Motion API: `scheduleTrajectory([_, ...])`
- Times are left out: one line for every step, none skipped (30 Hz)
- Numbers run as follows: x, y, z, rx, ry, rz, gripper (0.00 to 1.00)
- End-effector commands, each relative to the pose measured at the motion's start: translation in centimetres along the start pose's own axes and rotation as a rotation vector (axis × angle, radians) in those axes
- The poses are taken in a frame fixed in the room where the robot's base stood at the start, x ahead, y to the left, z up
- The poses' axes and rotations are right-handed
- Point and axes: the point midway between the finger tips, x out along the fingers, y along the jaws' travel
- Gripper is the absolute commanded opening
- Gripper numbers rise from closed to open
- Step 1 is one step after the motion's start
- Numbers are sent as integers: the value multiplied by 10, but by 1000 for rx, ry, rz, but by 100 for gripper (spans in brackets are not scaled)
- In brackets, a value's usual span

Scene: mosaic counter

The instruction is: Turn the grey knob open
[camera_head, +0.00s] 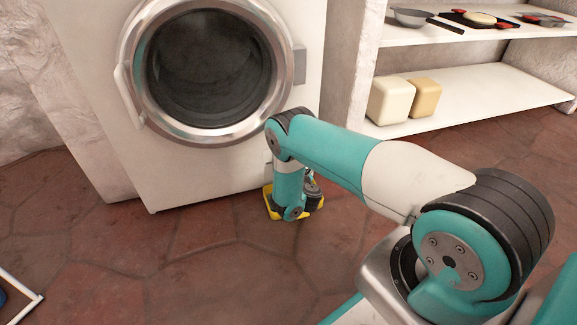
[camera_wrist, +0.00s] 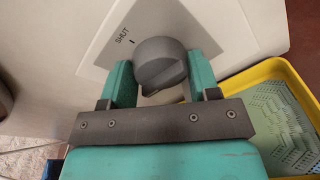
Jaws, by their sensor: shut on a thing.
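The knob and the fingertips are hidden there behind my wrist.
A yellow tray (camera_wrist: 258,69) with a pale green perforated inside lies beside the gripper. The machine's round glass door (camera_head: 210,65) is above my wrist. White shelves (camera_head: 470,90) with two blocks and cookware stand at the right. The tiled floor at left is mostly clear.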

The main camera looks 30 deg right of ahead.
Motion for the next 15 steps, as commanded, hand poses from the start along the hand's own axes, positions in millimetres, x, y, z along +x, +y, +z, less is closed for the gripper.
scheduleTrajectory([0,-1,0,-14,-4,-5,32])
scheduleTrajectory([1,-1,0,-22,-5,-6,32])
scheduleTrajectory([1,-1,0,-31,-6,-7,32])
scheduleTrajectory([1,-1,0,-36,-6,-8,32])
scheduleTrajectory([1,-1,1,-42,-7,-9,32])
scheduleTrajectory([1,-1,1,-48,-7,-9,32])
scheduleTrajectory([1,-1,1,-51,-7,-10,32])
scheduleTrajectory([1,0,1,-54,-8,-10,32])
scheduleTrajectory([1,0,1,-57,-8,-10,32])
scheduleTrajectory([1,0,1,-58,-8,-10,32])
scheduleTrajectory([1,0,1,-59,-8,-10,32])
scheduleTrajectory([1,0,1,-60,-8,-10,32])
scheduleTrajectory([1,0,1,-60,-8,-10,32])
scheduleTrajectory([1,0,1,-60,-8,-10,32])
scheduleTrajectory([1,0,1,-60,-8,-10,32])
